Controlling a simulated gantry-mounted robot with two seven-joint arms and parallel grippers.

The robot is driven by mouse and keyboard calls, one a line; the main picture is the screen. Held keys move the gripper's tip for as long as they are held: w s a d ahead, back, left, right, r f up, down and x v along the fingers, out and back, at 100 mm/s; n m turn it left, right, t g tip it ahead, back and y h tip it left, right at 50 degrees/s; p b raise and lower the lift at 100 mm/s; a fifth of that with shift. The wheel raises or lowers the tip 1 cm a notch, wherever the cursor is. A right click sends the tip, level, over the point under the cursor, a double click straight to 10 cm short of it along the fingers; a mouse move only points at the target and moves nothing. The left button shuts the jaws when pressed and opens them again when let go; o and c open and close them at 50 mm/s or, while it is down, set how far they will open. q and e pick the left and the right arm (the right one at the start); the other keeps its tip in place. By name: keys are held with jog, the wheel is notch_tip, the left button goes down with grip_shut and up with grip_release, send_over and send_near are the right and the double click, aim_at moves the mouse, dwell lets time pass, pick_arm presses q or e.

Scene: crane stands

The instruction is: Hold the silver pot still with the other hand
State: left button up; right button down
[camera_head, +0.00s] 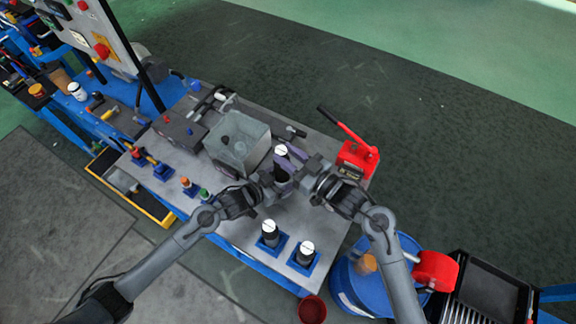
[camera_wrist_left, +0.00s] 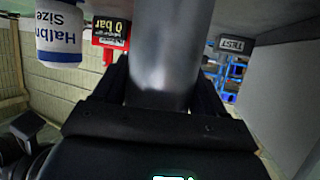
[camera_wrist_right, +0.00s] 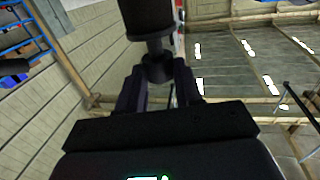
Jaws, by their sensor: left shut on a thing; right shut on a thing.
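A smooth silver-grey cylinder, which looks like the silver pot (camera_wrist_left: 172,50), stands between the fingers of my left gripper (camera_wrist_left: 165,90) in the left wrist view. That gripper is shut on it. In the head view my left gripper (camera_head: 277,186) and right gripper (camera_head: 304,172) are close together over the table, and they hide most of what they hold. In the right wrist view my right gripper (camera_wrist_right: 160,90) is shut on a black part with a narrow neck and a wider black cylinder (camera_wrist_right: 148,18) beyond it.
A grey box (camera_head: 237,143) stands left of the grippers on the grey table (camera_head: 232,232). White-topped dark cylinders stand on blue bases (camera_head: 270,243) near the front. A red hand pump (camera_head: 358,158) is at the right edge. A blue drum (camera_head: 350,285) stands at the front right.

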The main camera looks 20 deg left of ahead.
notch_tip(320, 180, up, 10)
jog(key=shift+f, duration=0.25)
pick_arm(q)
jog(key=o, duration=1.3)
jog(key=shift+s, duration=0.1)
